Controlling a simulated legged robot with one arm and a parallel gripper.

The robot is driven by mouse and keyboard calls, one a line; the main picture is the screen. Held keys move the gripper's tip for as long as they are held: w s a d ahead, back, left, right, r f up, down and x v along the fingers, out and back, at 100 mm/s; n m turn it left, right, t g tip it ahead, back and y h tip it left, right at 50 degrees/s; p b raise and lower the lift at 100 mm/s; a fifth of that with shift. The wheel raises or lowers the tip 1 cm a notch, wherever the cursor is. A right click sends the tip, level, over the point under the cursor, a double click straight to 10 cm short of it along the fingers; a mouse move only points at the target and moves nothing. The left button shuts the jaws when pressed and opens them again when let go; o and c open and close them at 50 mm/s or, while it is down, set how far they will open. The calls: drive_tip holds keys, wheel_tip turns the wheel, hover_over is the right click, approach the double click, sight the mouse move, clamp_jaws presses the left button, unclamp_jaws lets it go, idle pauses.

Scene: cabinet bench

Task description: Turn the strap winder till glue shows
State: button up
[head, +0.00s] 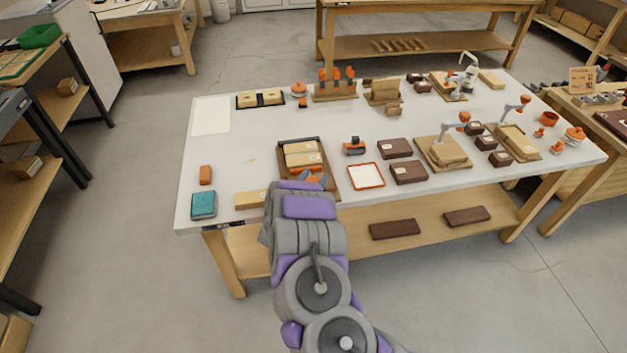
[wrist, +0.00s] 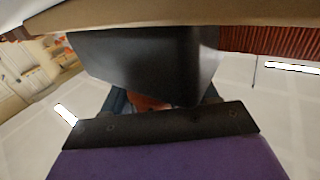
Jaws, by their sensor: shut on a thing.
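My gripper (head: 314,181) is at the near end of a dark-edged frame (head: 325,157) holding pale wooden blocks (head: 301,148), near the front edge of the bench. An orange piece (head: 305,170) shows just beyond my gripper, probably part of the strap winder. In the wrist view, my gripper (wrist: 155,102) is shut on an orange part (wrist: 146,103), mostly hidden behind a large dark block (wrist: 145,62). The winder's full shape, the strap and any glue cannot be made out.
The white bench (head: 237,150) is crowded on the right with brown boxes (head: 395,148), orange-topped fixtures and wooden blocks. A teal box (head: 203,205) and an orange block (head: 205,174) are at the left. An orange-rimmed tray (head: 366,176) lies right of the frame.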

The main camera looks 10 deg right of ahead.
drive_tip(key=shift+w+a+r, duration=0.1)
drive_tip(key=o, duration=1)
drive_tip(key=shift+c, duration=0.2)
drive_tip(key=p+v, duration=0.2)
drive_tip(key=v, duration=1.5)
drive_tip(key=shift+a+f, duration=0.2)
